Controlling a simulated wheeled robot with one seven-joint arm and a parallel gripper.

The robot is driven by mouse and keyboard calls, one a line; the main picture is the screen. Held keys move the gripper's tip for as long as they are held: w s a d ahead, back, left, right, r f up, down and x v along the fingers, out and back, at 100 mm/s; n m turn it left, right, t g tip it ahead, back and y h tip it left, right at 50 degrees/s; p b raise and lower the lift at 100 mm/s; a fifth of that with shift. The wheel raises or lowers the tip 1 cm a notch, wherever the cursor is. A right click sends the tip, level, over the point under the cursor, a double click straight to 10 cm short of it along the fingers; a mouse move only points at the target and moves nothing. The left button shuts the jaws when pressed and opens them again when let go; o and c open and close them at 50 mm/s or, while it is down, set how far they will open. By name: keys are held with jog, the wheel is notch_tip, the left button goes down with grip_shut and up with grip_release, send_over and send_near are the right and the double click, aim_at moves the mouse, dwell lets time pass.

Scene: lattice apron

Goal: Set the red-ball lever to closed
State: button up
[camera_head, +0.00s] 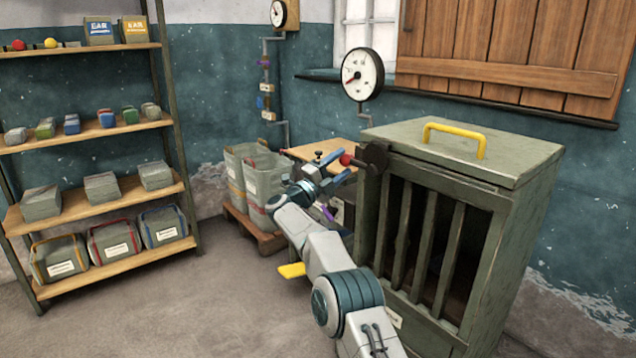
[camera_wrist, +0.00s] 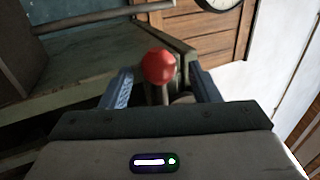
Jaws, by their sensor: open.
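The red-ball lever (camera_head: 346,159) is at the upper front left corner of the green slatted cabinet (camera_head: 540,160), beside a dark round pivot (camera_head: 375,157). My gripper (camera_head: 337,167) is at the ball, with its blue fingers open. In the wrist view the red ball of the lever (camera_wrist: 159,66) shows between the two spread fingers of my gripper (camera_wrist: 161,80), with gaps on both sides. I see no finger touching it. The lever's rod is mostly hidden behind the ball, so its angle is hard to tell.
A yellow handle (camera_head: 455,138) stands up from the cabinet top. A round gauge (camera_head: 362,75) is behind the cabinet. Pale bins (camera_head: 262,180) stand on a pallet behind my arm. A loaded shelf rack (camera_head: 95,133) is at left. Floor between rack and arm is clear.

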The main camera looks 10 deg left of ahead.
jog(key=p+v, duration=0.1)
jog(key=v, duration=1.1)
jog(key=shift+s+a+p, duration=0.2)
jog(key=shift+s+p, duration=0.05)
jog(key=shift+p, duration=0.05)
jog(key=w+d+r+n+t+y+p, duration=0.1)
jog(key=w+r+n+t+y+p, duration=0.2)
jog(key=r+n+y, duration=0.5)
jog(key=d+r+n+t+y+p, duration=0.1)
jog(key=r+n+t+y+p, duration=0.4)
jog(key=r, duration=0.7)
jog(key=s+d+r+n+g+y+p, duration=0.4)
jog(key=s+r+n+g+y+p, duration=0.15)
jog(key=r+n+p, duration=0.2)
jog(key=s+d+f+n+g+p, duration=0.1)
jog(key=s+d+g+p, duration=0.4)
jog(key=s, duration=0.9)
jog(key=s+d+f+n+g+h+p, duration=0.1)
jog(key=s+d+f+n+g+p, duration=0.1)
jog(key=s+d+g+p, duration=0.3)
jog(key=s+d+f+n+g+h+p, duration=0.1)
jog(key=s+d+g+p, duration=0.4)
jog(key=s+d, duration=0.6)
jog(key=s+f+n, duration=0.1)
jog(key=s+n, duration=0.1)
jog(key=s, duration=1)
jog(key=shift+s+d+n, duration=0.15)
jog(key=shift+d+n, duration=0.1)
jog(key=shift+n, duration=0.1)
